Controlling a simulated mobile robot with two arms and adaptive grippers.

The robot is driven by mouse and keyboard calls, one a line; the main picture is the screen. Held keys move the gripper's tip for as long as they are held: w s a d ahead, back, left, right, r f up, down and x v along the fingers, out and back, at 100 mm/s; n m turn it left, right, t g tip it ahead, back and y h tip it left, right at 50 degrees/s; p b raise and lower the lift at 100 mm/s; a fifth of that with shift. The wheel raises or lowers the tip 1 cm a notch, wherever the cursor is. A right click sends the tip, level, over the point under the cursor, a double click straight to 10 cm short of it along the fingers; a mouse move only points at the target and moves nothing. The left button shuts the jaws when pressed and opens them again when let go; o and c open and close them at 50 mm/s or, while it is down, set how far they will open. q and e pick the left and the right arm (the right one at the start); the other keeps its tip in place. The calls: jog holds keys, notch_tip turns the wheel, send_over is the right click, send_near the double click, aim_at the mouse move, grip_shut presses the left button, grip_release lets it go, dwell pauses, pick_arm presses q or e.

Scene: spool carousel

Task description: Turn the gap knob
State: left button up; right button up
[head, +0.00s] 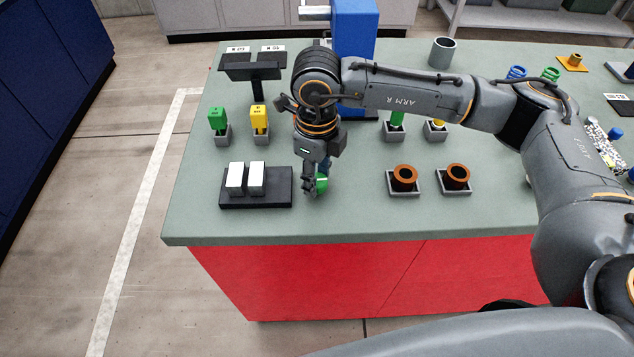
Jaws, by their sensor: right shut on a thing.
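My right gripper (314,180) points down at the front of the table, just right of a black tray. It is shut on a small green piece (322,184), mostly hidden by the fingers. I cannot tell whether this piece is the gap knob, and no other part is clearly recognisable as that knob. A blue machine (354,25) stands behind my right arm, which hides much of its lower part. My left gripper is not in view.
The black tray (228,203) holds two white blocks. Green (218,118) and yellow (259,118) pieces stand in grey holders at left. Two brown rings (404,173) (457,173) sit in square trays. The table front (330,220) is clear.

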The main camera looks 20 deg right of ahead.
jog(key=shift+m+b, duration=1.55)
jog(key=shift+m, duration=0.65)
jog(key=o, duration=1.2)
jog(key=shift+c, duration=0.2)
notch_tip(320, 180, up, 12)
